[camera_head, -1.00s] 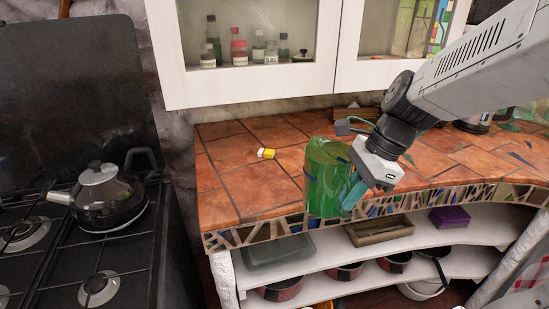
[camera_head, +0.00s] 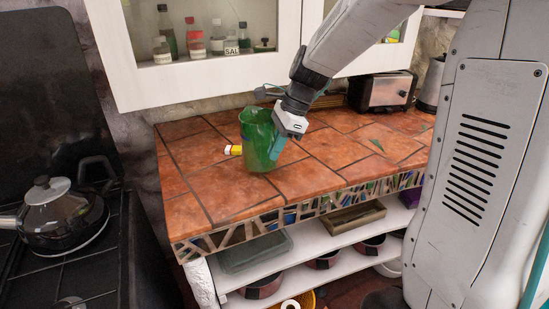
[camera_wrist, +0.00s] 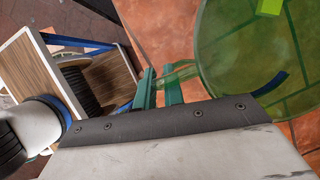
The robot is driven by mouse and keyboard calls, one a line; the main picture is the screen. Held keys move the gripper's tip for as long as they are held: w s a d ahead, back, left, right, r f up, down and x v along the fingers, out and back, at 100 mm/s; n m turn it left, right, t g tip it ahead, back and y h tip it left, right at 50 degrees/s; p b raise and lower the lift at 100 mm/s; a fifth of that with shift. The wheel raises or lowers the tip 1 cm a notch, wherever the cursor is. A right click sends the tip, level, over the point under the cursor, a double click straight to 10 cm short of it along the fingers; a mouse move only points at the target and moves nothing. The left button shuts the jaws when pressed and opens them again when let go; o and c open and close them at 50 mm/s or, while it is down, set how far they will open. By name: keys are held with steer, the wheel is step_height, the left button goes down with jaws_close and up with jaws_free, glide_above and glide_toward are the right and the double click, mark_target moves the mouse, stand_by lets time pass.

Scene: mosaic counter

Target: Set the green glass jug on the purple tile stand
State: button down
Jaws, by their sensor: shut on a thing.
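The green glass jug (camera_head: 257,137) is upright in my gripper (camera_head: 277,147), over the left part of the tiled counter (camera_head: 240,190). In the wrist view, the teal fingers of my gripper (camera_wrist: 158,90) close on the jug's handle, and the jug's round body (camera_wrist: 235,60) lies to their right. I cannot tell whether the jug's base touches the counter. A purple thing (camera_head: 412,193) shows on the shelf under the counter, partly hidden behind my own body; I cannot tell if it is the purple tile stand. No purple stand shows on the visible counter top.
A toaster (camera_head: 385,91) stands at the back right. A stove with a kettle (camera_head: 57,216) is at left. White cabinets (camera_head: 200,75) hang above. The counter's front middle is bare.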

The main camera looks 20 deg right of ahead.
mark_target(275, 166)
steer(key=shift+w, duration=0.25)
steer(key=shift+f, duration=1.75)
steer(key=shift+f, duration=0.2)
steer(key=c, duration=1.5)
jaws_free()
steer(key=shift+r, duration=0.15)
